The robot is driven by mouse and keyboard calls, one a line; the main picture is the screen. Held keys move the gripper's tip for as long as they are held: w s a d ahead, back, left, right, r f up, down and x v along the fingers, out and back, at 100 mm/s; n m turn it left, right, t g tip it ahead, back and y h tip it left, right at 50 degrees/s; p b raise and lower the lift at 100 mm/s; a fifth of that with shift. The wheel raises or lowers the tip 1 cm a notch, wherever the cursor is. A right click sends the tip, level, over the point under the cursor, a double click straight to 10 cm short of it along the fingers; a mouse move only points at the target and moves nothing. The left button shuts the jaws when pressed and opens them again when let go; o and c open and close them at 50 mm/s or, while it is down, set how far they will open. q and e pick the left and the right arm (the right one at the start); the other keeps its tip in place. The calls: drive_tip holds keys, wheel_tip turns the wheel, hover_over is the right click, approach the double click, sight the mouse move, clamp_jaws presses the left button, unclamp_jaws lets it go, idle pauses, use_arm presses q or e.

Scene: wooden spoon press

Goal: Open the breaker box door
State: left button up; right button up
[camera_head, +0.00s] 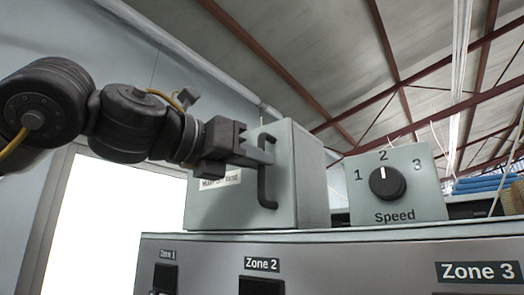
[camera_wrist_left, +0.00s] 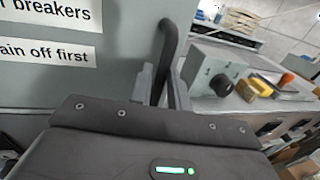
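The grey breaker box (camera_head: 228,206) stands on top of a console, and its front door looks closed. A black bar handle (camera_head: 267,187) runs upright near the right edge of the door. My left gripper (camera_head: 266,154) reaches in from the left at the upper part of this handle. In the left wrist view the handle (camera_wrist_left: 168,42) passes between the two grey fingers (camera_wrist_left: 163,88), which sit close on either side and look shut on it. The door face (camera_wrist_left: 92,75) with white labels fills the left of that view. My right gripper is not in view.
A grey speed box (camera_head: 405,173) with a black knob stands right of the breaker box. The console front (camera_head: 330,255) has zone labels and dark switches. In the left wrist view, orange and yellow parts (camera_wrist_left: 262,87) sit farther along the console.

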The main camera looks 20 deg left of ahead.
use_arm(q)
drive_tip(key=shift+p+x, duration=0.3)
drive_tip(key=shift+x, duration=0.55)
drive_tip(key=shift+d, duration=0.1)
clamp_jaws()
drive_tip(key=shift+s+r, duration=0.1)
